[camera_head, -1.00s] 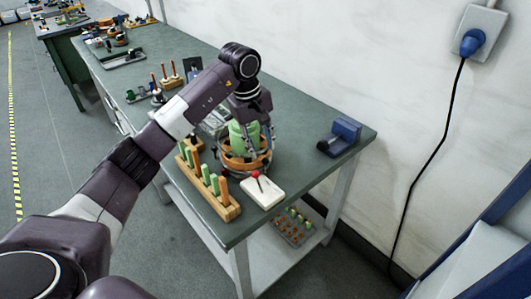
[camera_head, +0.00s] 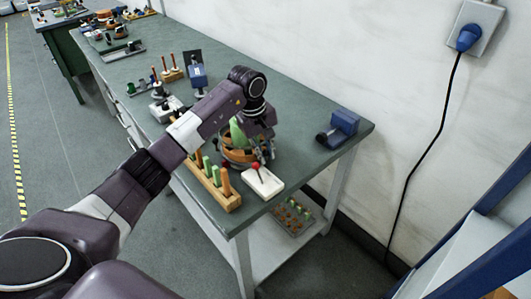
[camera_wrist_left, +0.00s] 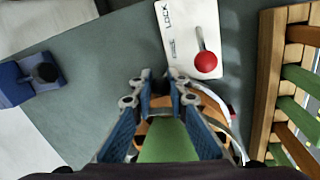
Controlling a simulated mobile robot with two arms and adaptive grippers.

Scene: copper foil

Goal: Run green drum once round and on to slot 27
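The green drum (camera_head: 237,132) stands in a round orange-and-metal holder (camera_head: 236,156) near the table's front end, partly hidden by my arm. My left gripper (camera_head: 264,152) reaches down at the drum's right side in the head view. In the left wrist view its blue fingers (camera_wrist_left: 160,76) are apart at the tips. The green drum (camera_wrist_left: 167,143) shows between them, with orange below. I cannot tell whether the fingers press on it. A white plate (camera_head: 264,182) marked LOCK carries a lever with a red knob (camera_wrist_left: 205,61). No slot number is readable. My right gripper is out of view.
A wooden rack (camera_head: 230,203) with green and orange pegs stands close to the holder on the left. A blue device (camera_head: 340,129) sits at the table's right edge (camera_head: 366,132). More stands and parts lie farther back. Bare tabletop lies between the holder and the blue device.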

